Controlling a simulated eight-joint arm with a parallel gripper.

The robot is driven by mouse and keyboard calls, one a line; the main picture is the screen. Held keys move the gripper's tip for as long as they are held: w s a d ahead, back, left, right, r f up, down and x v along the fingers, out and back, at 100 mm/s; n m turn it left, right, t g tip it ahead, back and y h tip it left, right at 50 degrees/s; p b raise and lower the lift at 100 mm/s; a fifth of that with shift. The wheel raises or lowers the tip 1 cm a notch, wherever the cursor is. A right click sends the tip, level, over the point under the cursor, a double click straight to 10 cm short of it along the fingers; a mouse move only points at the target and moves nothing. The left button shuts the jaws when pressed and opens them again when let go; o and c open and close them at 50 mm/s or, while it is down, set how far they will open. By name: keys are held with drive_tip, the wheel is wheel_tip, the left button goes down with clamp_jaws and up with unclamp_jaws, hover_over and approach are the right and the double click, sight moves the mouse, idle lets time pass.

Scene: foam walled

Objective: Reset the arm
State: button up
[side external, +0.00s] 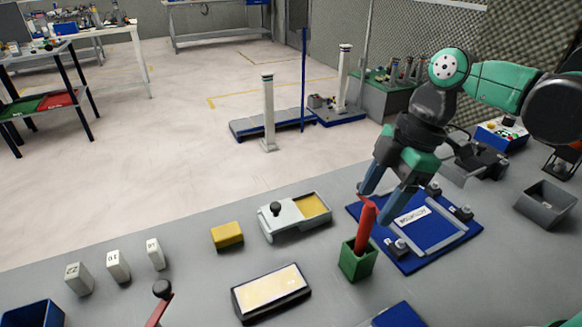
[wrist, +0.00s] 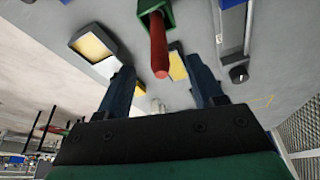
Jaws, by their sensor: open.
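My gripper (side external: 376,202) is open, with its blue fingers pointing down over the bench. In the side external view a red stick-like object (side external: 366,222) stands slightly tilted in a small green square holder (side external: 357,260), just below and beside the fingertips. The wrist view also shows the gripper (wrist: 165,80) with its two fingers spread wide. There the red object (wrist: 158,48) appears between the fingers, its lower end in the green holder (wrist: 150,8). I see nothing gripped, and the exact gap between fingers and red object is hard to judge.
A blue fixture board (side external: 418,258) lies right of the holder. A grey box with a yellow inset (side external: 290,220), a yellow block (side external: 227,235) and a cream-topped tray (side external: 270,290) lie left. Numbered white blocks (side external: 118,266) stand further left. A grey bin (side external: 546,204) is at right.

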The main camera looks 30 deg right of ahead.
drive_tip(key=shift+d+r, duration=0.1)
drive_tip(key=shift+r, duration=0.1)
drive_tip(key=shift+w+a+r+m, duration=0.1)
drive_tip(key=shift+a+m, duration=0.1)
drive_tip(key=shift+m, duration=0.2)
drive_tip(key=d+m+t+h, duration=0.3)
drive_tip(key=d+m+t, duration=0.3)
drive_tip(key=m, duration=0.8)
drive_tip(key=d, duration=0.2)
drive_tip(key=shift+s+d+f, duration=0.35)
drive_tip(key=shift+d, duration=0.05)
